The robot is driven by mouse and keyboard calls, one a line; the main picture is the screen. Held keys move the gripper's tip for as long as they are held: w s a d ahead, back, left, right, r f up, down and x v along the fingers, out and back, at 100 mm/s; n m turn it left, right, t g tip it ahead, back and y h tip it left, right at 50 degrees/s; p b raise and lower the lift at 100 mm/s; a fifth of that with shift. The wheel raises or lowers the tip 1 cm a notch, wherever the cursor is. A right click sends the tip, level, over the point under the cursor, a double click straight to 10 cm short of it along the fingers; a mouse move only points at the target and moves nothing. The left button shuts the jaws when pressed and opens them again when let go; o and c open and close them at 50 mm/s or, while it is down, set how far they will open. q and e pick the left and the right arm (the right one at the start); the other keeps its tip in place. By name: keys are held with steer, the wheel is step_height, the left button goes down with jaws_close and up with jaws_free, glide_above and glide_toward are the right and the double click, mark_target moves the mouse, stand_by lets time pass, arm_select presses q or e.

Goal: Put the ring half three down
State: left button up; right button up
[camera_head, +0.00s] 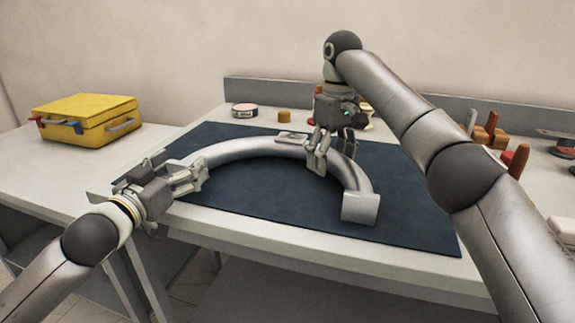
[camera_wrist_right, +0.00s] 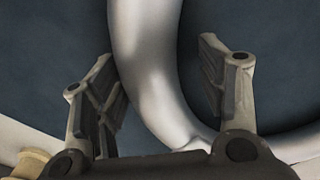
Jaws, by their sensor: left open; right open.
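The ring half (camera_head: 245,149) is a large silver half ring lying on the dark blue mat (camera_head: 410,215) on the workbench. Its square-cut end (camera_head: 360,208) points toward the front of the bench. My left gripper (camera_head: 197,180) is open at the ring half's left end and covers part of it. My right gripper (camera_head: 333,150) is open over the right part of the arc. In the right wrist view the ring half (camera_wrist_right: 152,75) passes between the two spread fingers (camera_wrist_right: 165,95). I cannot tell whether either gripper touches it.
A yellow case (camera_head: 88,118) stands on the side table at left. A round tin (camera_head: 244,110) and a small yellow-brown cylinder (camera_head: 284,116) sit at the back of the bench. Red-handled tools (camera_head: 519,160) and wooden blocks stand at right. The mat's front right is clear.

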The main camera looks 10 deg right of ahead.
arm_select(q)
steer(key=shift+s+a, duration=0.1)
steer(key=v, duration=1.2)
arm_select(e)
steer(key=shift+r, duration=0.1)
arm_select(q)
step_height(320, 180, up, 30)
steer(key=p, duration=3)
arm_select(e)
step_height(320, 180, up, 30)
